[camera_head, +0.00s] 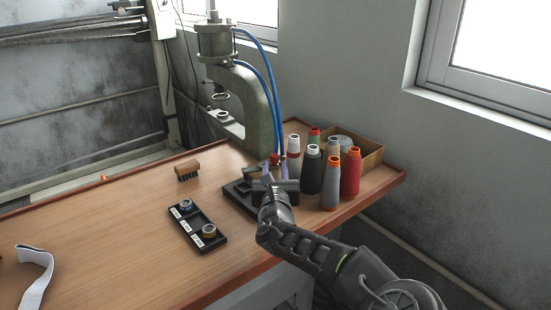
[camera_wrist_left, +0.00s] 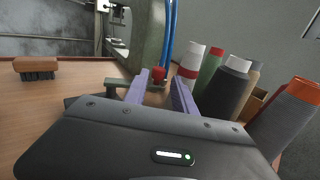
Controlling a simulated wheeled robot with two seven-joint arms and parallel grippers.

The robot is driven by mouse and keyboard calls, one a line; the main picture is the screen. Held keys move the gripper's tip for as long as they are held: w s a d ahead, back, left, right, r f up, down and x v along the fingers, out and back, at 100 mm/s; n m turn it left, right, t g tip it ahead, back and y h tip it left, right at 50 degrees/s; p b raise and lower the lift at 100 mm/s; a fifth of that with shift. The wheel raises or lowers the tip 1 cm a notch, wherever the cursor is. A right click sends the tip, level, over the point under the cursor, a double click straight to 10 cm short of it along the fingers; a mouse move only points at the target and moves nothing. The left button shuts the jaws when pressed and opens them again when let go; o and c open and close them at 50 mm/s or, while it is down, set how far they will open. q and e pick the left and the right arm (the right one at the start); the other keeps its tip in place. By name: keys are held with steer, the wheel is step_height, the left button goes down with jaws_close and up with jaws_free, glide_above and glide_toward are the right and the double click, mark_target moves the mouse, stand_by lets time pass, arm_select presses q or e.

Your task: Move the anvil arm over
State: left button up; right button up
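The grey-green pneumatic press (camera_head: 258,100) stands at the back of the table. A small round plate (camera_head: 222,116) sits on its arm below the ram; I cannot tell for sure which part is the anvil arm. A red knob (camera_head: 275,159) is low at the press's foot, and it also shows in the left wrist view (camera_wrist_left: 158,74). A short green-grey bar (camera_wrist_left: 124,84) lies left of the knob. My left gripper (camera_head: 273,172) is at the press's foot. In the wrist view its purple fingers (camera_wrist_left: 163,82) are apart, with the red knob seen between them. Contact is unclear. My right gripper is out of view.
Several thread cones (camera_head: 331,182) stand close right of my left gripper, before a cardboard box (camera_head: 369,152). A black tray (camera_head: 197,228) with two small tins lies in front. A brush (camera_head: 187,169) and white strap (camera_head: 36,272) are left. Blue hoses (camera_head: 270,75) run down the press.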

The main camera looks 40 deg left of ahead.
mark_target(275, 157)
arm_select(q)
steer(key=x, duration=0.5)
steer(key=shift+w+a, duration=0.3)
steer(key=shift+c, duration=0.4)
jaws_close()
stand_by(0.7)
